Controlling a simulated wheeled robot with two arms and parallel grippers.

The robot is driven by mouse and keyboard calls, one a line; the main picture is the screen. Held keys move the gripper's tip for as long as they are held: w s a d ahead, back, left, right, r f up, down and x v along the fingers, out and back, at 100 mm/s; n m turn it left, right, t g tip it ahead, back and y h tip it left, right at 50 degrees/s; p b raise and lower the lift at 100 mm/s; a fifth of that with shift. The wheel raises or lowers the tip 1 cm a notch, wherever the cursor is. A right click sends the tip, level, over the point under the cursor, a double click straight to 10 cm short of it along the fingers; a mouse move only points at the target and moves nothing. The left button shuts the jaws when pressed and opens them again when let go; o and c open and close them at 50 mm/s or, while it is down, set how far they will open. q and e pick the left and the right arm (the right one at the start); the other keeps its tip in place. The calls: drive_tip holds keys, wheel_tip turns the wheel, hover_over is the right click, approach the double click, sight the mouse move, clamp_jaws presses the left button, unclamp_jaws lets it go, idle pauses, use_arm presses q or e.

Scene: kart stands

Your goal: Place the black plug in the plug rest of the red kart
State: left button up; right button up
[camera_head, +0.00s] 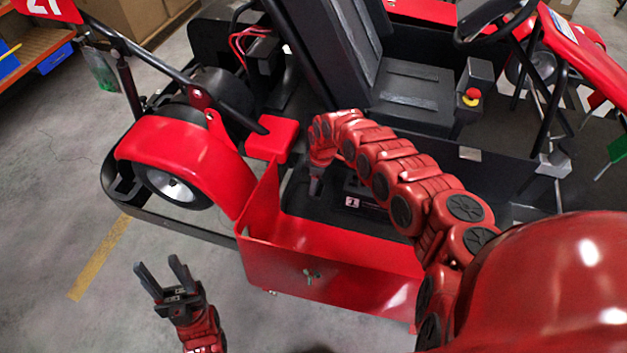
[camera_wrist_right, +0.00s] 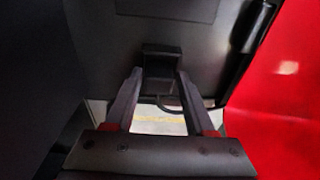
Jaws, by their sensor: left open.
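The red kart (camera_head: 180,150) fills the upper middle of the head view, with a red-sided open compartment (camera_head: 330,268) at its near side. My right gripper (camera_head: 316,188) reaches down into this compartment. In the right wrist view, a black block with a thin black cable, which looks like the black plug (camera_wrist_right: 161,62), sits between the fingertips of my right gripper (camera_wrist_right: 160,80). The fingers are apart at its two sides; whether they press on it is unclear. The plug rest cannot be made out. My left gripper (camera_head: 160,277) is open and empty above the floor, left of the compartment.
A black box with a white label (camera_head: 365,202) lies in the compartment beside my right gripper. The red compartment wall (camera_wrist_right: 275,75) is close on the right in the wrist view. The seat (camera_head: 410,90) is behind my right arm. Grey floor (camera_head: 60,220) is clear at left.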

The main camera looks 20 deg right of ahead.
drive_tip(key=shift+o, duration=0.9)
drive_tip(key=shift+s+d, duration=0.15)
drive_tip(key=shift+d, duration=0.05)
drive_tip(key=shift+w+a+f, duration=0.1)
drive_tip(key=shift+w+a, duration=0.15)
drive_tip(key=shift+a, duration=0.05)
drive_tip(key=shift+d+r, duration=0.15)
drive_tip(key=shift+r, duration=0.25)
wheel_tip(320, 180, up, 11)
drive_tip(key=s+d+b, duration=0.1)
drive_tip(key=b, duration=0.1)
drive_tip(key=shift+d, duration=0.1)
